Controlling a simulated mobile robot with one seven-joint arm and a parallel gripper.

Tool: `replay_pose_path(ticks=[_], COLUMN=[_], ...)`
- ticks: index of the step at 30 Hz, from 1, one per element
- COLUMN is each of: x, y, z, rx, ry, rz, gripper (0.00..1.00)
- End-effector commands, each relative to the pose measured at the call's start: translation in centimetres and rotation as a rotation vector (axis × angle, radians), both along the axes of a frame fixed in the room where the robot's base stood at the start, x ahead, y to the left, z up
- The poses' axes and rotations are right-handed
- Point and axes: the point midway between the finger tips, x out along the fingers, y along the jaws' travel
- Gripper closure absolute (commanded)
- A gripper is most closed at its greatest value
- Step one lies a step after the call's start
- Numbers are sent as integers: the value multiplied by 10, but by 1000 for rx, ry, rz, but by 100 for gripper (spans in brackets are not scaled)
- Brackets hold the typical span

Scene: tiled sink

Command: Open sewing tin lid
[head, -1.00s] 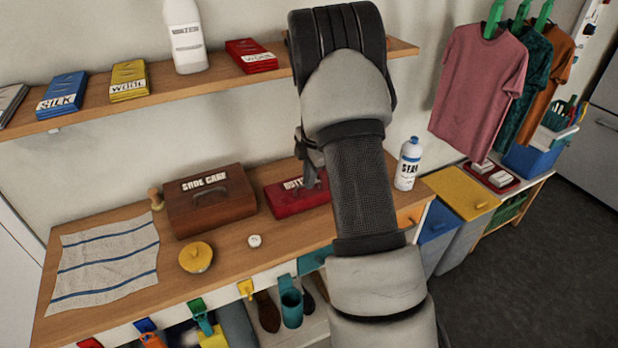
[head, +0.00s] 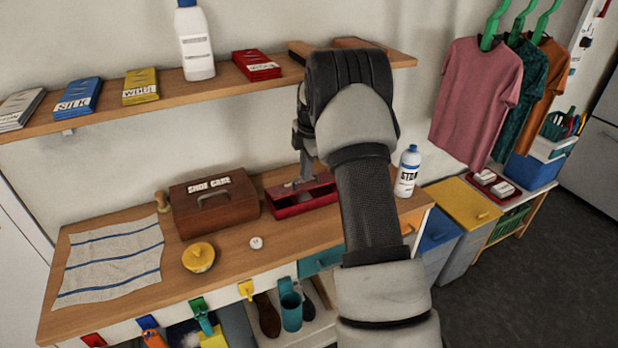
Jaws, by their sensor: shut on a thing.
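The red tin (head: 297,211) sits on the wooden counter, right of the brown shoe care case. Its front wall and dark interior show, so its top stands open at the front. The lid is mostly hidden by my gripper and arm, and its exact angle is hard to tell. My gripper (head: 305,176) reaches down over the back of the tin, its jaws shut on what appears to be the lid. My wrist and forearm hide the tin's right end.
The shoe care case (head: 215,211), a round yellow tin (head: 199,257) and a small white disc (head: 256,242) stand left of the tin. A white bottle (head: 407,172) stands to the right. A shelf (head: 190,95) with packets and a bottle runs above. A striped cloth (head: 108,265) lies at left.

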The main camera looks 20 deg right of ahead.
Motion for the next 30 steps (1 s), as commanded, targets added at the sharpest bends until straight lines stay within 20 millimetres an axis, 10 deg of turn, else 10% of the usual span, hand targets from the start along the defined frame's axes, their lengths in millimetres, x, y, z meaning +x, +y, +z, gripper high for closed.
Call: replay_pose_path(ticks=[23, 27, 30], x=[9, 8, 8], y=[0, 0, 1], z=[7, 7, 7], rx=[0, 0, 0], ry=[-3, -2, -1], rz=[0, 1, 1], gripper=[100, 74, 74])
